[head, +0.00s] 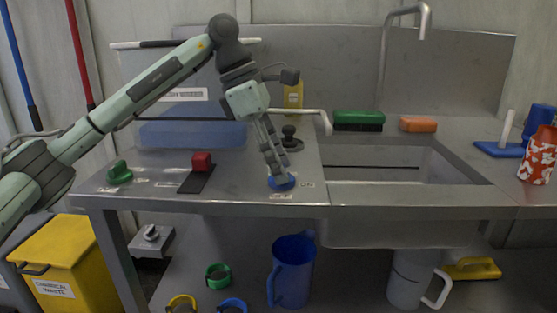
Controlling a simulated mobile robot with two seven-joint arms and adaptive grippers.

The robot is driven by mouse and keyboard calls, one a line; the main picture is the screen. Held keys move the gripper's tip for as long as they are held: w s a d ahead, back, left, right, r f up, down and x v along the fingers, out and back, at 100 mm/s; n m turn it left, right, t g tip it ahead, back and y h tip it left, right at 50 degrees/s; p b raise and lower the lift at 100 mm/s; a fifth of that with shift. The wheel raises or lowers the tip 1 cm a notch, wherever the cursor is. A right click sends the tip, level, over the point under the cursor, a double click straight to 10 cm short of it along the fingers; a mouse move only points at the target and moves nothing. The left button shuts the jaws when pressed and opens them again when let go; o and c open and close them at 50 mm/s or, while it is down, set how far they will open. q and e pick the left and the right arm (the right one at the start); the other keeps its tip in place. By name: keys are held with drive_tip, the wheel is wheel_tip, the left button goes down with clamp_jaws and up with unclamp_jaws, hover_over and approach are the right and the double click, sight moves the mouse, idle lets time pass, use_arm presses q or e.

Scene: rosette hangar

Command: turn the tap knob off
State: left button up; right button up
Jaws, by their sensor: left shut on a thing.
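A round blue knob (284,185) sits on the front of the grey metal counter, left of the sink, with small labels beside it too small to read. My left gripper (277,175) points down onto it with its fingers shut on the knob, hiding much of its top. The tall grey tap (383,55) rises behind the sink and its spout bends over to the right. I see no water falling from the spout. My right gripper is out of view.
A white bent bar (310,111) passes close behind my gripper. The sink (390,170) lies right. A green brush (358,120) stands behind it.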

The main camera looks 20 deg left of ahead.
use_arm(q)
drive_tip(key=o, duration=1.2)
drive_tip(key=shift+c, duration=0.2)
drive_tip(key=v, duration=1.2)
